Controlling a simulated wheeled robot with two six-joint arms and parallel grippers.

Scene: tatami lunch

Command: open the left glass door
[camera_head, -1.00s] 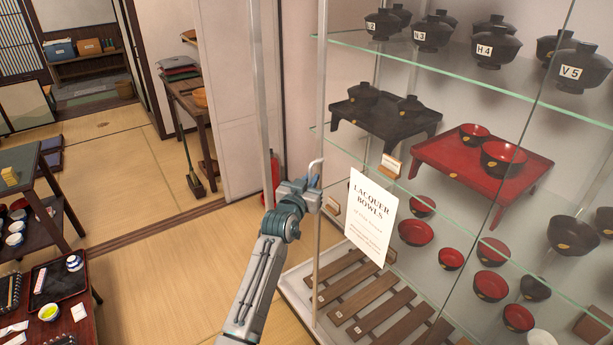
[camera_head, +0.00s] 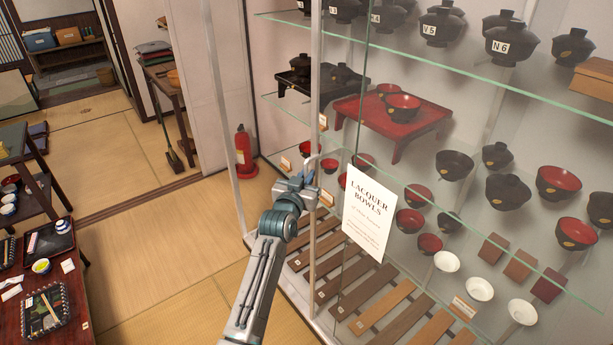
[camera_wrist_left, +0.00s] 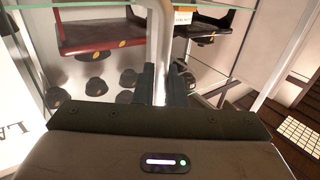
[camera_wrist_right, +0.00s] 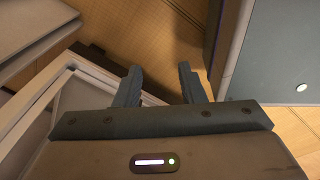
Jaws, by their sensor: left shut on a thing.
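The left glass door has a metal edge bar (camera_head: 315,90) and carries a white "LACQUER BOWLS" sign (camera_head: 368,212). My left gripper (camera_head: 308,180) is shut on the curved metal handle at this edge. In the left wrist view the handle (camera_wrist_left: 160,45) runs up between the two dark fingers (camera_wrist_left: 161,84). A gap lies between the edge bar and the cabinet's left post (camera_head: 225,120), and shelves show through it. My right gripper (camera_wrist_right: 158,84) is open and empty in the right wrist view; it is not in the head view.
Inside the cabinet are glass shelves, a red tray table (camera_head: 390,122), lidded bowls and wooden slats (camera_head: 382,308). A fire extinguisher (camera_head: 245,153) stands beyond the left post. A low table (camera_head: 62,300) is at left; the tatami between is clear.

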